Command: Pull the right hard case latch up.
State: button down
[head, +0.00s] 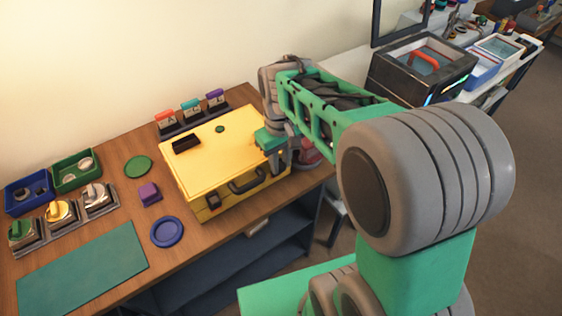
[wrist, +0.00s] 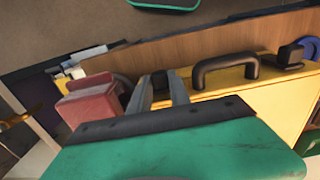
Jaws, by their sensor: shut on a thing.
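The yellow hard case (head: 210,150) lies closed on the wooden table, its dark handle (head: 247,181) on the front side. The left latch (head: 213,200) is a small dark block on that side; it also shows right of the handle in the wrist view (wrist: 290,55). The right latch (wrist: 160,79) is a dark piece between the two grey fingers of my gripper (wrist: 160,92). My gripper (head: 279,160) is at the case's front right corner, shut on this latch. The head view hides the right latch behind my gripper. How far the latch is raised cannot be told.
A red object (head: 308,152) stands close right of my gripper and shows beside the fingers in the wrist view (wrist: 88,100). A blue round dish (head: 167,232) and a purple block (head: 149,193) lie left of the case. The table's front edge is close to the case.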

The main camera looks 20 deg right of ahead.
aim_at(280, 165)
jog(key=shift+r, duration=0.65)
jog(key=shift+f, duration=0.15)
jog(key=c, duration=1.2)
grip_release()
notch_tip(280, 165, up, 8)
jog(key=shift+b, duration=0.35)
